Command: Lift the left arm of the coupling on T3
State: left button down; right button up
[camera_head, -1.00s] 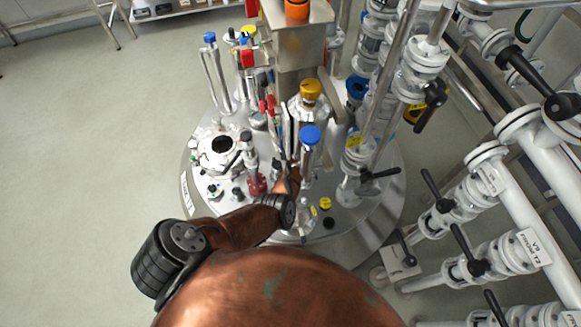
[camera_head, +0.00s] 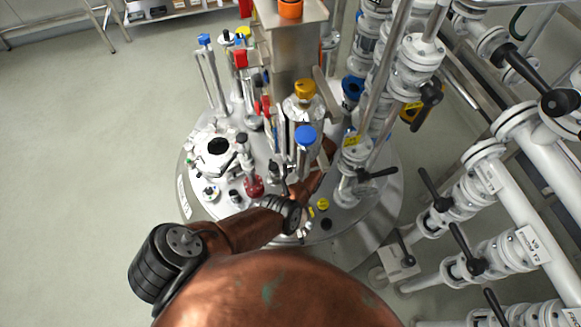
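A round steel vessel lid (camera_head: 372,205) fills the middle, crowded with fittings. I cannot read a T3 label, and I cannot tell which fitting is the coupling or make out its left arm. My copper-coloured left arm comes in from the lower left, over the lid's front edge. It reaches in behind the blue-capped upright fitting (camera_head: 306,137). The arm's far end is hidden among the fittings, so I do not see the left gripper's fingers or any contact. My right gripper is not in view.
A white round port (camera_head: 217,148) sits at the lid's left. White pipes with black-handled valves (camera_head: 472,262) crowd the right. Open floor (camera_head: 80,150) lies left.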

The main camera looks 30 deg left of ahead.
pick_arm(q)
jog(key=shift+s, duration=0.1)
jog(key=c, duration=1.9)
grip_release()
jog(key=shift+r, duration=5)
